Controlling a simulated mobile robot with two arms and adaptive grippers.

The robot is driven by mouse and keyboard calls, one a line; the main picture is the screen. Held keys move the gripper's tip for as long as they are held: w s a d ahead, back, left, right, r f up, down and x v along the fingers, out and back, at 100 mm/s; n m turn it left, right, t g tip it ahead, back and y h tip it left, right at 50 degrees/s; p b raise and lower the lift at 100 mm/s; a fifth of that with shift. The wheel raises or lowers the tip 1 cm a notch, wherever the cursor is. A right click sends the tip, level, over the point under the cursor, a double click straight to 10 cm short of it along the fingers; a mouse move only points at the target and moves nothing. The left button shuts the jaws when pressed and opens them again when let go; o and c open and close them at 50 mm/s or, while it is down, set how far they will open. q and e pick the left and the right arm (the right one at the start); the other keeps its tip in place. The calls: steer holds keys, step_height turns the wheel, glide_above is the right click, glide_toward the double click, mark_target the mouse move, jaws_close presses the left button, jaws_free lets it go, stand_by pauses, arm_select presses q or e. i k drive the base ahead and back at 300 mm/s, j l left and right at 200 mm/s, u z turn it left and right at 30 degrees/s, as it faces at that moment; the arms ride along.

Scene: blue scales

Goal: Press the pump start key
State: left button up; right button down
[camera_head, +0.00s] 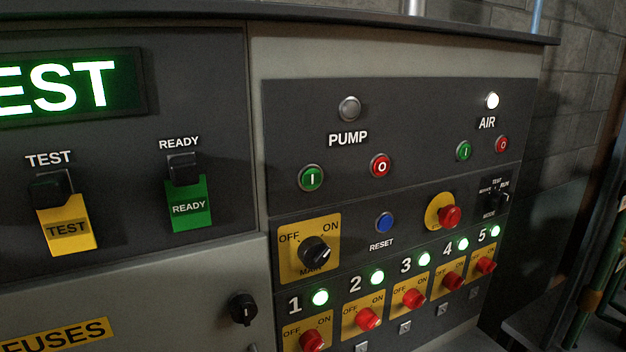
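The pump start key is a round green button marked "I" (311,178) in the camera_head view, below and left of the PUMP label (348,139). The red pump button marked "O" (380,166) sits to its right. The pump lamp (349,108) above the label is grey and unlit. Neither of my grippers shows in this view, so their state cannot be seen.
To the right, the AIR group has a lit white lamp (492,100), a green button (464,151) and a red button (502,144). Below are a black rotary switch (315,250), a blue RESET button (384,222) and a red knob (449,217). Numbered red switches line the bottom.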

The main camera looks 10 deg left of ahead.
mark_target(311, 177)
steer(key=k+l+u, duration=0.15)
steer(key=l, duration=0.3)
steer(key=k+l+u, duration=0.15)
steer(key=l, duration=0.25)
steer(key=k+l+u, duration=0.15)
steer(key=l, duration=0.25)
steer(key=k+l+u, duration=0.15)
steer(key=l, duration=0.25)
steer(key=k+l+u, duration=0.15)
steer(key=k+l, duration=0.1)
steer(key=l, duration=0.1)
